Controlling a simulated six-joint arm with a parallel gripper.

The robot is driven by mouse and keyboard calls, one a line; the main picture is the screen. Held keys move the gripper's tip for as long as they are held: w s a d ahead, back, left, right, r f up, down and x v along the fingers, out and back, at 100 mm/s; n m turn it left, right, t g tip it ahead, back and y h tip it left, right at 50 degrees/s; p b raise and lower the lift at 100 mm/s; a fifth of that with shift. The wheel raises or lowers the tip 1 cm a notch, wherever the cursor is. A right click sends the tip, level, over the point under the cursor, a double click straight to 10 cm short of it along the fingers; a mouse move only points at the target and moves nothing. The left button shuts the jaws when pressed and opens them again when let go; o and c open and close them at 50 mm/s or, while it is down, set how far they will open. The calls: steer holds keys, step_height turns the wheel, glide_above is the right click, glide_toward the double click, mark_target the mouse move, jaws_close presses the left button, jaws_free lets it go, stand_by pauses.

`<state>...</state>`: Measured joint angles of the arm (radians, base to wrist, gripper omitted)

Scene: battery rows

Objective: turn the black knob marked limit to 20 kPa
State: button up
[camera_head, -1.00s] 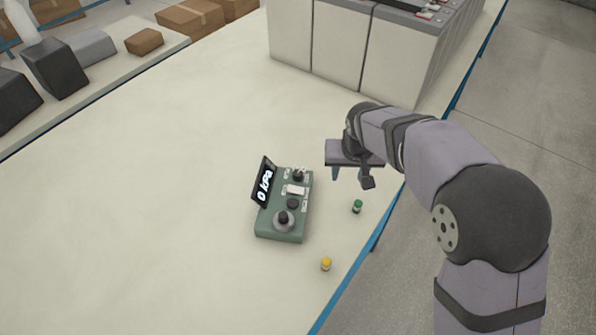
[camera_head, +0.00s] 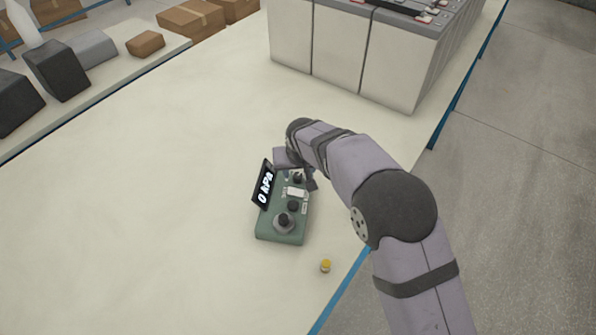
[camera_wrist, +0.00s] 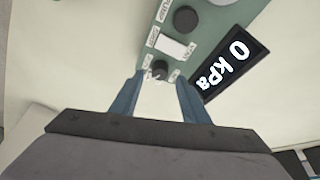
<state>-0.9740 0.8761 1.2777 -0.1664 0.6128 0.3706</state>
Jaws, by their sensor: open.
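A green control box (camera_head: 270,236) stands on the pale table, with a tilted black display (camera_head: 264,186) reading 0 kPa. It carries several black knobs and a white block (camera_head: 297,192). My gripper (camera_head: 309,177) is over the far end. In the wrist view, its open blue fingers (camera_wrist: 158,88) stand either side of the small far knob (camera_wrist: 160,69); contact is unclear.
A small yellow-topped item (camera_head: 325,266) stands near the blue table edge (camera_head: 350,267). Large pale battery blocks (camera_head: 400,70) stand at the back right. A side shelf with dark boxes (camera_head: 55,70) is at the left. The table left of the box is clear.

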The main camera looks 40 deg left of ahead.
mark_target(298, 176)
steer(key=shift+p+x, duration=0.4)
steer(key=shift+x, duration=1.1)
steer(key=c, duration=1)
